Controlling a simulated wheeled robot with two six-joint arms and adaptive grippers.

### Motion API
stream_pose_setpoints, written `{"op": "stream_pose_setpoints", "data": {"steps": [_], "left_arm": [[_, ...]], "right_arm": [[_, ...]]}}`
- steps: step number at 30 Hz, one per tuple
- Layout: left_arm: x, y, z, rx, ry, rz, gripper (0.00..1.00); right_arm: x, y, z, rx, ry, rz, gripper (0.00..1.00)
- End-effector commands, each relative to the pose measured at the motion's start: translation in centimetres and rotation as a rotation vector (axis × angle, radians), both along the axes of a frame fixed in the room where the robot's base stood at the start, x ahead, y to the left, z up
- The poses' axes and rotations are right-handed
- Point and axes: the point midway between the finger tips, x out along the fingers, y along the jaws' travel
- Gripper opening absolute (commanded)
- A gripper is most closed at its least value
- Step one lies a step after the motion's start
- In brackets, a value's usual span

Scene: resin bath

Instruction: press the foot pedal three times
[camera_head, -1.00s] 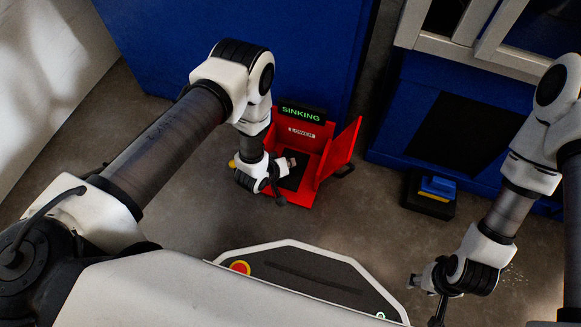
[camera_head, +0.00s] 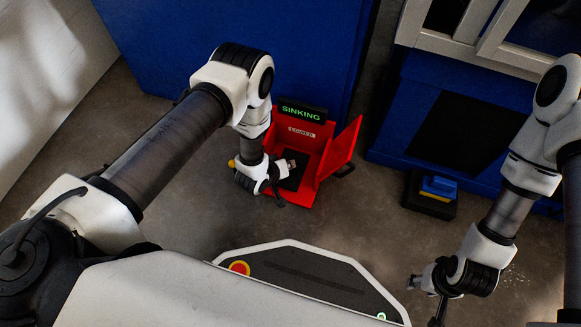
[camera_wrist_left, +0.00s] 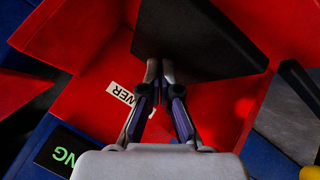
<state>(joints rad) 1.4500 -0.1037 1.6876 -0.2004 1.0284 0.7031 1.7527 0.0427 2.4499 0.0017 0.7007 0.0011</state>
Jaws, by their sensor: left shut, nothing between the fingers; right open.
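A red pedal box (camera_head: 311,147) stands on the floor against the blue cabinet, its hinged red flap open to the right. Its black pedal plate (camera_head: 296,172) lies inside. It also shows in the left wrist view (camera_wrist_left: 195,38). A label reading "LOWER" is on the box's inner wall, and a black sign (camera_head: 301,112) on top reads "SINKING" in green. My left gripper (camera_wrist_left: 158,75) is shut and empty, reaching into the box with its tips at the black plate; I cannot tell whether they press it. My right gripper (camera_head: 437,318) hangs far right of the box, its fingers partly cut off.
A second pedal (camera_head: 437,187), blue with yellow on a black base, sits on the floor to the right. Blue cabinets (camera_head: 230,40) stand behind. My base with a red button fills the lower middle. Floor between is clear.

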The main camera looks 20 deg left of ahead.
Motion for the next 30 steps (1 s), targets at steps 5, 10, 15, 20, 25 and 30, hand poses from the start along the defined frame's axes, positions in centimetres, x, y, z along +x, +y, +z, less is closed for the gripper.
{"op": "stream_pose_setpoints", "data": {"steps": [5, 10, 15, 20, 25, 30], "left_arm": [[0.0, 0.0, -0.3, 0.0, 0.0, 0.0, 0.0], [0.0, 0.0, -0.5, 0.0, 0.0, 0.0, 0.0], [0.0, 0.0, -0.7, 0.0, 0.0, 0.0, 0.0], [0.0, 0.0, -0.9, 0.0, 0.0, 0.0, 0.0], [0.0, 0.0, -1.1, 0.0, 0.001, -0.001, 0.0], [0.0, 0.0, -1.3, 0.0, 0.001, -0.001, 0.0]], "right_arm": [[0.0, 0.0, -0.2, 0.0, 0.0, 0.0, 0.43], [0.0, 0.0, -0.3, 0.0, 0.0, 0.0, 0.43], [0.0, 0.0, -0.4, 0.0, 0.0, 0.0, 0.43], [0.0, 0.0, -0.6, 0.0, 0.0, 0.0, 0.43], [0.0, 0.0, -0.7, 0.0, 0.0, 0.0, 0.43], [0.0, 0.0, -0.8, 0.0, 0.0, 0.0, 0.43]]}}
